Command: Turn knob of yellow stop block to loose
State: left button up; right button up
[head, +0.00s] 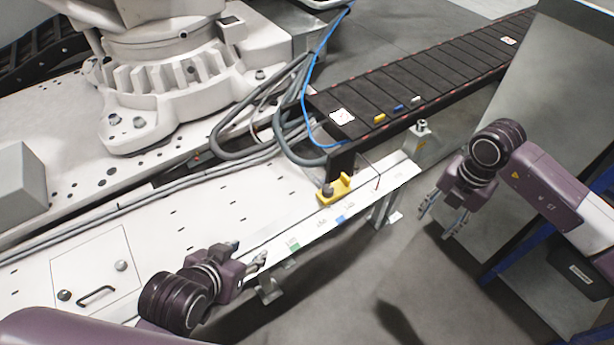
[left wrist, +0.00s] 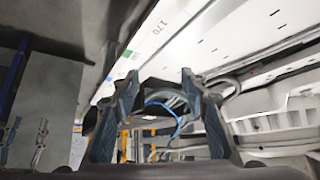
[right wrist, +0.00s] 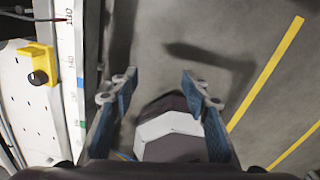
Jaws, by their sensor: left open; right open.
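The yellow stop block (head: 340,186) with its dark knob (head: 327,191) sits on the white rail near the end of the black track in the head view. In the right wrist view the stop block (right wrist: 47,62) and its black round knob (right wrist: 38,78) show at the left edge. My left gripper (head: 250,255) is open and empty by the near end of the rail, apart from the block. My right gripper (head: 440,222) is open and empty over the floor, right of the rail. I cannot tell whether the knob is tight or loose.
The white rail (head: 262,254) carries a printed scale with green and blue marks. The black segmented track (head: 450,65) runs to the back right, with small coloured pieces on it. Grey cables (head: 235,150) and a blue hose (head: 305,75) lie behind the block. A grey panel (head: 550,90) stands at right.

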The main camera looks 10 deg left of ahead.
aim_at(327, 190)
jog(key=i+j, duration=0.1)
jog(key=j, duration=0.2)
jog(key=i+j, duration=0.1)
jog(key=j, duration=0.25)
jog(key=i+j, duration=0.1)
jog(key=j, duration=0.2)
jog(key=i+j, duration=0.1)
jog(key=j, duration=0.25)
